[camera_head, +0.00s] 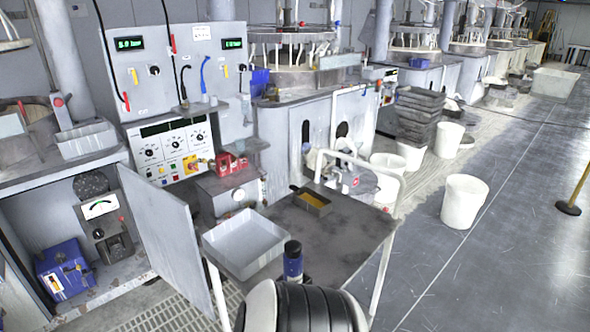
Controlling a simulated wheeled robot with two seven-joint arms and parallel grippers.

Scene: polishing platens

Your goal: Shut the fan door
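A flat grey door (164,238) stands open at the left, swung out toward me from the right side of a low cabinet opening. Its free edge is close to the cart. I take it to be the fan door, but no label shows. Inside the open cabinet are a blue box (66,272), a gauge (100,207) and a dark round part (91,184). Neither of my grippers is in view.
A cart (345,232) with a white rail holds a grey tray (243,243), a small dish (312,201) and a blue bottle (293,263). A floor grate (150,318) lies below the door.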

